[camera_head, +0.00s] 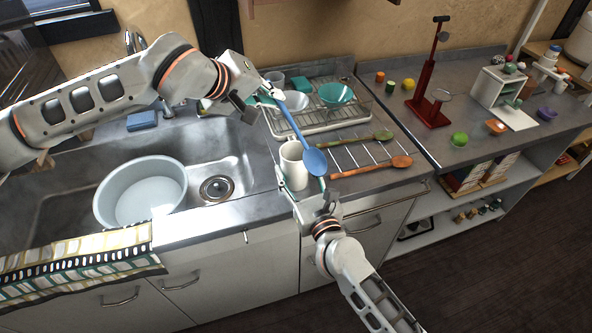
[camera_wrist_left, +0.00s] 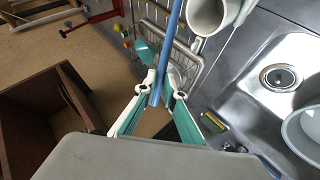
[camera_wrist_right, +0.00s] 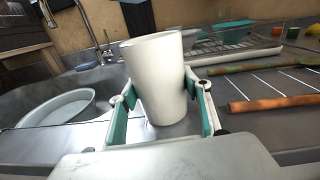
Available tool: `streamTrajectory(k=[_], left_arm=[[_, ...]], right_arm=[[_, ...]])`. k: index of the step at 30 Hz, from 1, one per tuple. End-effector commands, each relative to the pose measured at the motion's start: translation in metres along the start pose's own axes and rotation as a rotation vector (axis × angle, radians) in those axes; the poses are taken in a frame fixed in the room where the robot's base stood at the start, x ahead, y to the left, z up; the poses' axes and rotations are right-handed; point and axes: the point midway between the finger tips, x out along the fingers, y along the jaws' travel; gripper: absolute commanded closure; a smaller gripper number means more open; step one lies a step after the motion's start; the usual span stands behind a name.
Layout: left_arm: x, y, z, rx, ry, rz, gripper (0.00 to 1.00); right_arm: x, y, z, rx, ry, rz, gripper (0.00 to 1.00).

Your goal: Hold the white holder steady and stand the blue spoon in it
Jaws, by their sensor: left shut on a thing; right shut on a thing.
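The white holder (camera_head: 293,163) stands upright on the counter by the sink. My right gripper (camera_wrist_right: 163,105) is shut around the holder, one finger on each side of it; the holder fills the right wrist view. The blue spoon (camera_head: 297,128) slants above the holder with its bowl (camera_head: 315,162) low and to the right, in front of the holder's right side. My left gripper (camera_wrist_left: 163,88) is shut on the spoon's handle (camera_wrist_left: 170,50). The spoon is outside the holder. The left wrist view shows the holder's open rim (camera_wrist_left: 207,14) beside the handle.
A green spoon (camera_head: 368,138) and an orange-brown spoon (camera_head: 372,168) lie on a striped rack to the right. A dish rack (camera_head: 322,123) with bowls stands behind. The sink with a pale basin (camera_head: 140,195) lies to the left.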

Motion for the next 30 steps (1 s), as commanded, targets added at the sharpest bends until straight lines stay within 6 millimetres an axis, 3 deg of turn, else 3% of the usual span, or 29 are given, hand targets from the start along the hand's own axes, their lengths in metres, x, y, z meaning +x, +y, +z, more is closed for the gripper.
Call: streamTrajectory(k=[16,29,30], left_arm=[[0.022,-0.024,0.014,-0.001,0.0,-0.001,1.0],[0.026,-0.028,0.017,-0.001,0.0,0.0,1.0],[0.026,-0.028,0.017,0.0,0.0,0.0,0.83]], right_arm=[[0.0,0.0,-0.001,-0.001,0.002,0.0,0.85],[0.0,0.0,-0.001,-0.001,0.002,0.0,0.85],[0.0,0.0,-0.001,-0.001,0.002,0.0,0.85]])
